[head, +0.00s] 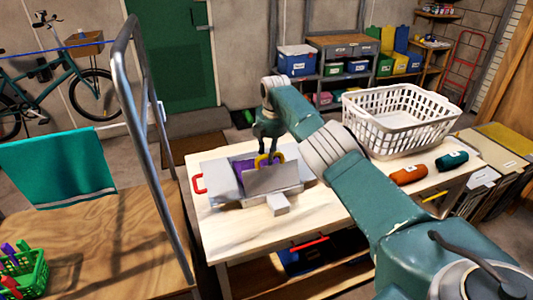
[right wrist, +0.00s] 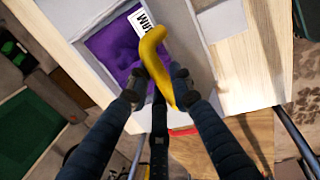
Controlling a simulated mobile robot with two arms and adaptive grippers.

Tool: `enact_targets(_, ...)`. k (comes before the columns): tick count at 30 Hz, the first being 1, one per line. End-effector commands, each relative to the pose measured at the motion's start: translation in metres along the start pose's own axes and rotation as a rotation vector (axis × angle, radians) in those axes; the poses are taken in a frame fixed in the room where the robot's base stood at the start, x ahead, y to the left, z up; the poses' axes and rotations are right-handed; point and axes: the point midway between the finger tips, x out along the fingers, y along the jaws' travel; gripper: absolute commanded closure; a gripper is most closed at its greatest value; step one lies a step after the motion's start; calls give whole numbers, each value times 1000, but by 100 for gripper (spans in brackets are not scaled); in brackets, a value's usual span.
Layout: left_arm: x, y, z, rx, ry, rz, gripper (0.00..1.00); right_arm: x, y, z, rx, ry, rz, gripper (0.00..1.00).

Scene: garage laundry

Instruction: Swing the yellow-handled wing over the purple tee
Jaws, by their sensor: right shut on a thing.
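The grey folding board (head: 222,168) lies on the light wooden table. The purple tee (head: 241,172) lies on it, partly hidden behind a raised grey wing (head: 270,181). The yellow handle (head: 277,157) is at that wing's upper edge. My right gripper (head: 267,146) reaches down from above and is shut on the yellow handle. In the right wrist view the yellow handle (right wrist: 153,50) passes between the fingers, with the purple tee (right wrist: 113,52) and its white printed label just beyond. A red handle (head: 198,184) sticks out at the board's left. My left gripper is out of view.
A white laundry basket (head: 400,115) stands at the table's back right. An orange roll (head: 409,174) and a dark teal roll (head: 451,160) lie in front of it. A metal rail (head: 157,150) rises left of the table. The table's front left is clear.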

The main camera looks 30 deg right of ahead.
Motion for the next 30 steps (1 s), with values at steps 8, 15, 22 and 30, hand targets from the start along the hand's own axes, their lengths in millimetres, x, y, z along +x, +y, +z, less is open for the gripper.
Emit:
enact_targets(8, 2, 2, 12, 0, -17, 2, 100, 8, -7, -1, 1, 3, -17, 100)
enact_targets(15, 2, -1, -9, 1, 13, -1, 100, 8, -6, -1, 1, 3, -17, 75)
enact_targets(22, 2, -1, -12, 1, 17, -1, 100, 8, -7, -1, 1, 3, -19, 61)
enact_targets(30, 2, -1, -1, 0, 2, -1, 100, 7, -6, -1, 1, 1, -17, 61)
